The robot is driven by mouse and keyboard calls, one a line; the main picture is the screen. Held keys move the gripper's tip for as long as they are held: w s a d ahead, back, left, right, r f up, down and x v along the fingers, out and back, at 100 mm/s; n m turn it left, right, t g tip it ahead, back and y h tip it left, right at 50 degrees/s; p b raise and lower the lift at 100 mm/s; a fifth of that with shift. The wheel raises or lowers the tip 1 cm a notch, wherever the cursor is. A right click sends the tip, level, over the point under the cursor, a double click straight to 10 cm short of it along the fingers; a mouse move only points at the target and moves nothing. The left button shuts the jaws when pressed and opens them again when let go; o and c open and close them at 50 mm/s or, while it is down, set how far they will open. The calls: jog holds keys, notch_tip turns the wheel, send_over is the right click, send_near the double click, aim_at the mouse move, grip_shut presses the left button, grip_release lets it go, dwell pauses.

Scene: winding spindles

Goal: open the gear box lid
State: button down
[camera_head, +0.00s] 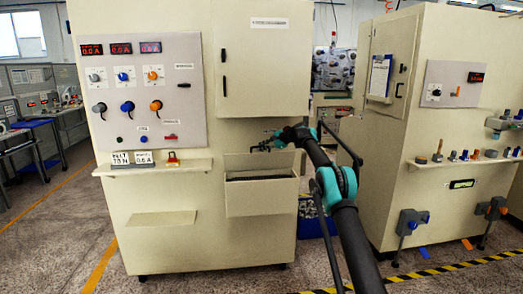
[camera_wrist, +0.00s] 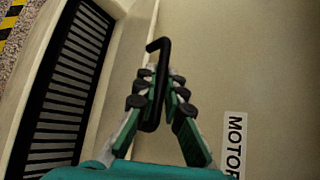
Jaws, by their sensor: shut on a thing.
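My gripper (camera_wrist: 158,82) is shut on a black bar handle (camera_wrist: 162,45), with a dark fingertip on each side of it. The handle stands out from a cream panel (camera_wrist: 240,70), which appears to be the gear box lid. A label reading "MOTOR" (camera_wrist: 235,140) sits on this panel and is cut off by the frame edge. In the head view, my gripper (camera_head: 266,145) is at the cream panel (camera_head: 235,160) above a protruding cream box (camera_head: 262,200) on the cabinet. My gripper is small there and covers the handle.
A dark slatted opening (camera_wrist: 72,80) lies left of the panel in the wrist view. The large cabinet (camera_head: 160,240) has a closed upper door (camera_head: 265,70) and a small shelf (camera_head: 153,168). Another cabinet (camera_head: 440,215) stands right of my arm. A blue bin (camera_head: 312,226) stands between them.

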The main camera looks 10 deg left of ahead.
jog(key=shift+w, duration=0.15)
jog(key=c, duration=1.6)
grip_release()
jog(key=v, duration=1.2)
jog(key=shift+r, duration=0.1)
